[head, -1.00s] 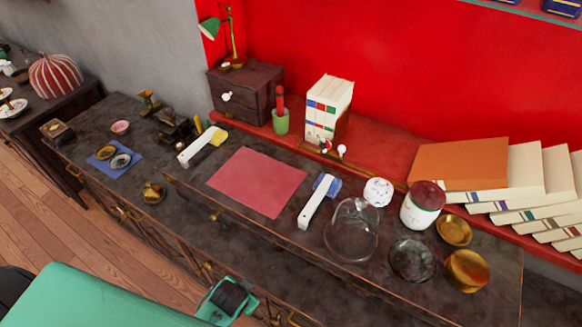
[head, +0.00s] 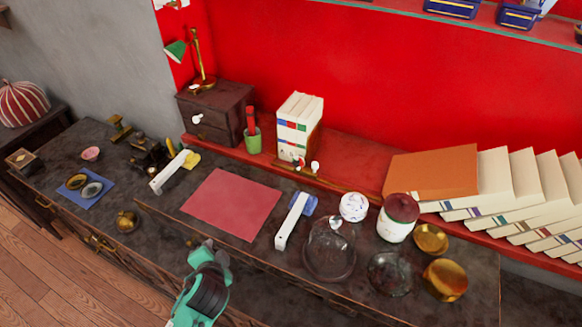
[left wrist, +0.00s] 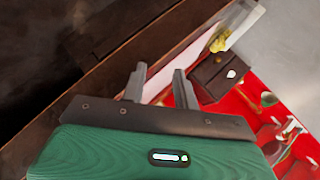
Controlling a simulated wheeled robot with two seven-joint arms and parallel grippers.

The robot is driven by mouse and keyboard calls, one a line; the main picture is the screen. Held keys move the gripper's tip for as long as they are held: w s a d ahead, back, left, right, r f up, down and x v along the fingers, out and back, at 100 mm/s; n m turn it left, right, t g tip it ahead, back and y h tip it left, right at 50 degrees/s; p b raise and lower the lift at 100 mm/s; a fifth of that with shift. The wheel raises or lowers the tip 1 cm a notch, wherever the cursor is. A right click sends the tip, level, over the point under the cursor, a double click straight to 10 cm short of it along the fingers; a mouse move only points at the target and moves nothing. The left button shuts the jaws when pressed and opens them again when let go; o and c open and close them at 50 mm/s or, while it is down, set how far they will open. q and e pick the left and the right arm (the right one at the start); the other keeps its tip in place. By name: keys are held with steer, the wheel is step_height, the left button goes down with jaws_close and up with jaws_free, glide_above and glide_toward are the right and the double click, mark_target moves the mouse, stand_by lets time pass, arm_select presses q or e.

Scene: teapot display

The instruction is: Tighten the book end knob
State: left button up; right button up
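The book end (head: 315,140) is a brown upright at the right side of a few white books (head: 297,122) on the red shelf. Small white knobs show low in front of it; the right one (head: 315,167) is the clearest. A red-and-white one (head: 298,163) is beside it. My left gripper (head: 208,246) is over the front edge of the dark desk, well short of the books. In the left wrist view its two fingers (left wrist: 159,84) are apart with nothing between them. My right gripper is in neither view.
A red mat (head: 232,204) lies on the desk. A white-handled brush (head: 291,222), glass dome (head: 330,250), lidded jar (head: 397,218) and brass bowl (head: 444,280) stand to its right. A drawer box (head: 217,112) and green cup (head: 253,140) are left of the books.

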mark_target(297, 164)
arm_select(q)
steer(key=w+d+r+m+t+h, duration=0.1)
steer(key=w+d+m+t, duration=0.1)
steer(key=w+m, duration=0.1)
steer(key=w+d+r+m+t+h, duration=0.1)
steer(key=w+d+r+m+t, duration=0.1)
steer(key=w+m, duration=0.2)
steer(key=w+d+r+m+t, duration=0.1)
steer(key=w+d+m, duration=0.2)
steer(key=shift+w+r+m+t+h, duration=0.25)
steer(key=shift+r+m+t+h, duration=0.05)
steer(key=shift+r+t+h, duration=0.1)
steer(key=w+d+m+h, duration=0.1)
steer(key=d+m+h, duration=0.1)
steer(key=m, duration=0.2)
steer(key=w+d+m+h, duration=0.1)
steer(key=d+m+h, duration=0.1)
steer(key=d+m, duration=0.1)
steer(key=w+d+m+h, duration=0.2)
steer(key=m, duration=0.3)
steer(key=shift+d+f+h, duration=0.1)
steer(key=shift+d+h, duration=0.15)
steer(key=shift+h, duration=0.15)
steer(key=b+x, duration=0.1)
steer(key=x, duration=1.2)
steer(key=shift+w+d, duration=0.2)
steer(key=shift+w, duration=0.15)
jaws_close()
